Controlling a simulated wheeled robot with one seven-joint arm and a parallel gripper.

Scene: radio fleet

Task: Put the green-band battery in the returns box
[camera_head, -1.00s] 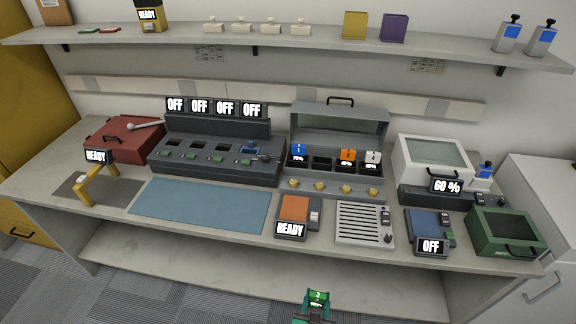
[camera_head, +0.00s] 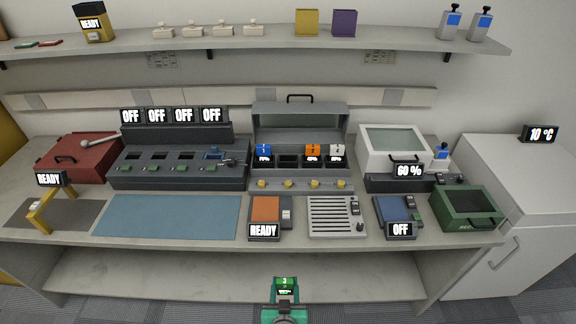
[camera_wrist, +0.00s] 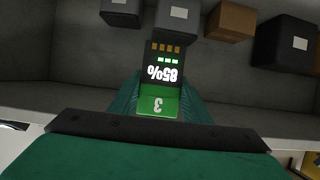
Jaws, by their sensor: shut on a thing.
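The green-band battery (camera_wrist: 165,75) is held in my gripper (camera_wrist: 158,100), seen close in the wrist view. It is dark with a green end marked 3 and a display reading 85%. In the head view the battery (camera_head: 285,283) and my gripper (camera_head: 284,300) are at the bottom centre, in front of the bench's lower shelf. A dark green open-topped box (camera_head: 467,211) with a handle stands at the right end of the bench. Its front lettering is too small to read surely; it may be the returns box.
A charging bay (camera_head: 300,185) at the bench's middle holds blue, orange and white batteries, with one slot empty. An orange-pad device (camera_head: 265,209), a grille (camera_head: 330,216) and a blue-pad device (camera_head: 391,210) line the front. A white cabinet (camera_head: 515,190) stands right. A blue mat (camera_head: 168,216) lies clear.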

